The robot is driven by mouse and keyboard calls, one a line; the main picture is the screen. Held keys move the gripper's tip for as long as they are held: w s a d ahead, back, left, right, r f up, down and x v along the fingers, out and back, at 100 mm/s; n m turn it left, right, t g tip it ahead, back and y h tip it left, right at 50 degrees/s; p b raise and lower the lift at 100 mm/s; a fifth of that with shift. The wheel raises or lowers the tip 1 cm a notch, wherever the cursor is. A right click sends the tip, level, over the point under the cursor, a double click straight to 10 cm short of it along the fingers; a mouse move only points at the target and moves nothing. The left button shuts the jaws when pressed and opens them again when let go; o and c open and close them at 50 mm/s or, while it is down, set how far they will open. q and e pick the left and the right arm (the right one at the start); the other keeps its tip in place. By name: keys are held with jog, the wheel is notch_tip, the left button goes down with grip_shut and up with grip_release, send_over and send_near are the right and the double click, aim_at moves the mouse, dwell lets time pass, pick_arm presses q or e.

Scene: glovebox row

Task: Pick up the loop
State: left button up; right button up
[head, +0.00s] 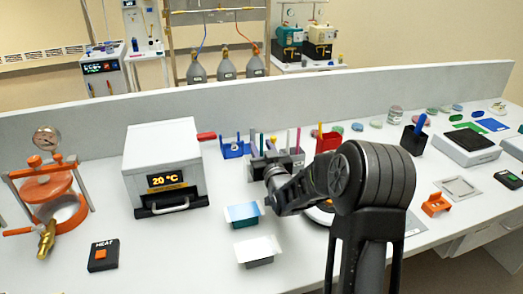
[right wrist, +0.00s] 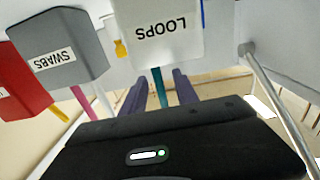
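In the right wrist view a pale holder (right wrist: 165,38) bears an upside-down LOOPS label. A thin teal stick (right wrist: 158,92), the loop handle by its place, projects from this holder. My right gripper (right wrist: 158,86) has its two purple-grey fingers apart, one on each side of the teal stick, with gaps visible. In the head view my right arm reaches to the grey holders (head: 291,158) in mid-bench, and its fingertips are hard to make out. The loop's far end is hidden. My left gripper is not in view.
A grey SWABS holder (right wrist: 65,50) and a red holder (right wrist: 18,85) stand beside the loops holder. A blue rack (head: 233,151), a heater box (head: 162,150) and two small trays (head: 257,250) are nearby.

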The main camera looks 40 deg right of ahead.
jog(key=shift+c, duration=0.6)
grip_shut()
